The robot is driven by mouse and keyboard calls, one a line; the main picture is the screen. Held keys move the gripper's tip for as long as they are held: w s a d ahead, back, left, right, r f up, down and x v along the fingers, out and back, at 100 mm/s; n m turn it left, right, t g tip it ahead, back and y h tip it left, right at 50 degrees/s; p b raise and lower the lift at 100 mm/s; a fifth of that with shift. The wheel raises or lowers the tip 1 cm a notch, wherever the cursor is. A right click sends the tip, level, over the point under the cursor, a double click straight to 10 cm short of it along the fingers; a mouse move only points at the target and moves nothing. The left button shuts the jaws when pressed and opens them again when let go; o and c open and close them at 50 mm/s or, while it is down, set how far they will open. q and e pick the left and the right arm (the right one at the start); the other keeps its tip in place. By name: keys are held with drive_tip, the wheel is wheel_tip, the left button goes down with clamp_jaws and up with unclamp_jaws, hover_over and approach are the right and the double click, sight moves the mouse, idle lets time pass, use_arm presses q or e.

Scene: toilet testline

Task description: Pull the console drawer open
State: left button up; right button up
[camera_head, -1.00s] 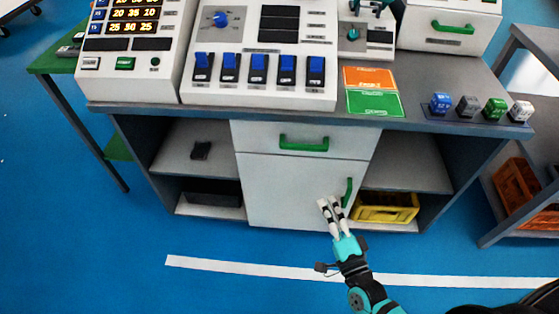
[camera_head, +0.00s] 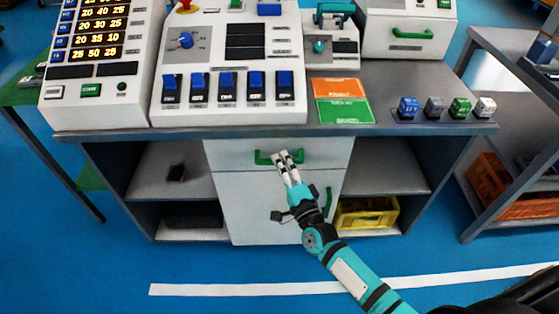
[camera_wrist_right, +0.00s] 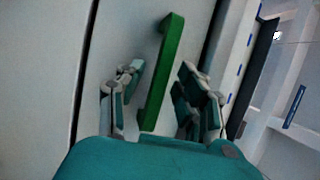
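The console drawer (camera_head: 225,153) is a white front at the top of the cabinet under the console worktop, and it looks closed. Its green bar handle (camera_head: 263,157) runs across the middle of the front. My right gripper (camera_head: 287,157) is at the handle and covers part of it. In the right wrist view the green handle (camera_wrist_right: 163,75) lies between the two spread fingers of my right gripper (camera_wrist_right: 158,92), with gaps on both sides. My left gripper is not in view.
A white cabinet door (camera_head: 255,205) with a vertical green handle (camera_head: 328,202) sits below the drawer. A yellow crate (camera_head: 368,214) stands on the lower right shelf. Another drawer unit with a green handle (camera_head: 412,34) stands on the worktop (camera_head: 390,85).

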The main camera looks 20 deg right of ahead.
drive_tip(key=shift+x, duration=0.8)
drive_tip(key=shift+c, duration=0.4)
clamp_jaws()
